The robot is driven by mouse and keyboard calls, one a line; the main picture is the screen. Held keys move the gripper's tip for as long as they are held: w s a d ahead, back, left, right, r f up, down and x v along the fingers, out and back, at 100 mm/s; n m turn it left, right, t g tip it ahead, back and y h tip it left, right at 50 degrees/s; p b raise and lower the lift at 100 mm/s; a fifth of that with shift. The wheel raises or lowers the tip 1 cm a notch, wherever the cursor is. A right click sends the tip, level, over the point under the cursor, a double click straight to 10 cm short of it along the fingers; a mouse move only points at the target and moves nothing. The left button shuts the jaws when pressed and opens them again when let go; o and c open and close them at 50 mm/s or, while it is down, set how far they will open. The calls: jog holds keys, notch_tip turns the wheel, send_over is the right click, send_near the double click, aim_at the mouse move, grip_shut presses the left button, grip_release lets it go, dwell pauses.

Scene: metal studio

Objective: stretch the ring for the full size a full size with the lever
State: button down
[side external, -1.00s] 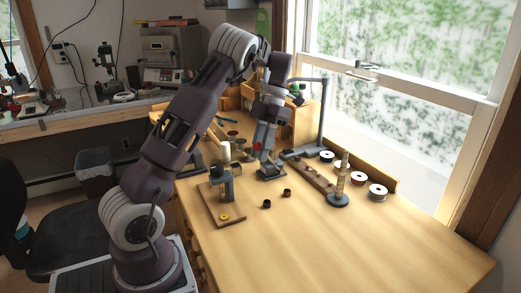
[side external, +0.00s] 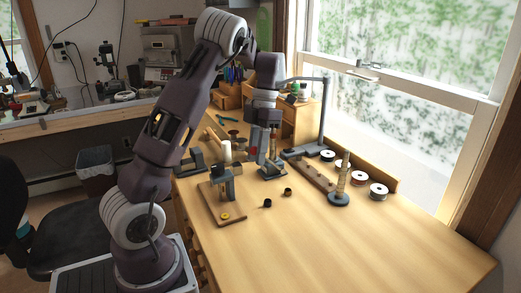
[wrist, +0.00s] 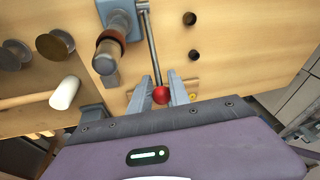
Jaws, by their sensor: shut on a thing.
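The ring stretcher (side external: 272,170) is a blue-grey tool standing near the middle of the bench. In the wrist view, its blue-grey body (wrist: 120,15) is at the top, with a brown band around its post. Its thin grey lever (wrist: 152,45) runs down to a red knob (wrist: 160,95). My gripper (wrist: 160,88) is shut on the red knob, one finger on each side. The side view shows my gripper (side external: 258,145) low beside the stretcher, with the red knob (side external: 253,152) at its fingers. I cannot tell whether the brown band is the ring.
A wooden board with a clamp post and yellow disc (side external: 225,216) stands left of the stretcher. Two small dark cups (side external: 267,203) lie in front. A mandrel stand (side external: 339,198) and several spools (side external: 378,191) are on the right. The front of the bench is clear.

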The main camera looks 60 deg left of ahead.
jog(key=shift+s+f+t, duration=0.85)
jog(key=shift+f+t, duration=0.15)
jog(key=shift+t, duration=0.2)
jog(key=shift+s+f+t, duration=0.15)
jog(key=shift+f+t, duration=0.15)
jog(key=shift+f, duration=0.05)
jog(key=shift+s+f, duration=0.25)
jog(key=shift+f, duration=0.4)
jog(key=shift+s+f, duration=0.25)
jog(key=shift+f, duration=0.4)
jog(key=shift+s+f, duration=0.15)
jog(key=shift+f, duration=0.55)
jog(key=c, duration=1.3)
grip_release()
jog(key=shift+c, duration=0.2)
